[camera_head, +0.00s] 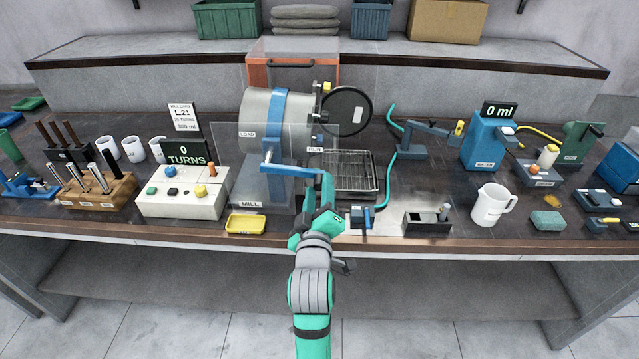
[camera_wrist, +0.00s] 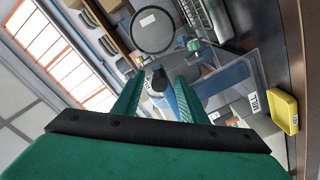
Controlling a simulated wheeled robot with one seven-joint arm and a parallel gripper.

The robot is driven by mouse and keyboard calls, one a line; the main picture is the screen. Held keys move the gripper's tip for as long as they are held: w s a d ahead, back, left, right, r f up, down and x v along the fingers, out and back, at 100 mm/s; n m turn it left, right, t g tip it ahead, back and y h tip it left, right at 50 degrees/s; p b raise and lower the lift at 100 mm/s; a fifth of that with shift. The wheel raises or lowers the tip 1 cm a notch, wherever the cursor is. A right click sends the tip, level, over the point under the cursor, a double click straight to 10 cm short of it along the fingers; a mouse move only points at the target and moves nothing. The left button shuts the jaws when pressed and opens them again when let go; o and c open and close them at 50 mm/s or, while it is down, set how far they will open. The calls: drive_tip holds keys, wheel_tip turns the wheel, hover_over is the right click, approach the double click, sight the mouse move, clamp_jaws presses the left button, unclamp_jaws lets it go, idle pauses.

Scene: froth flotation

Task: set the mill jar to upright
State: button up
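The mill jar (camera_head: 258,113) is a grey drum with a blue band. It lies on its side, slightly tilted, in the mill frame behind a clear guard. A round black disc (camera_head: 346,110), like a lid, stands at its right end; it also shows in the wrist view (camera_wrist: 152,31). A blue lever (camera_head: 290,170) is in front of the guard, between the LOAD and RUN labels. My gripper (camera_head: 323,190) is at the lever's right end. In the wrist view its green fingers (camera_wrist: 160,78) stand apart, with blue and grey parts seen between them; contact is unclear.
A yellow tray (camera_head: 246,224) lies at the bench's front edge, left of my gripper. The TURNS control box (camera_head: 182,205) stands farther left. A wire rack (camera_head: 352,184) is right of the mill. A white jug (camera_head: 490,206) stands on the right.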

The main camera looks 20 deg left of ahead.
drive_tip(key=shift+x, duration=1.3)
drive_tip(key=shift+c, duration=0.4)
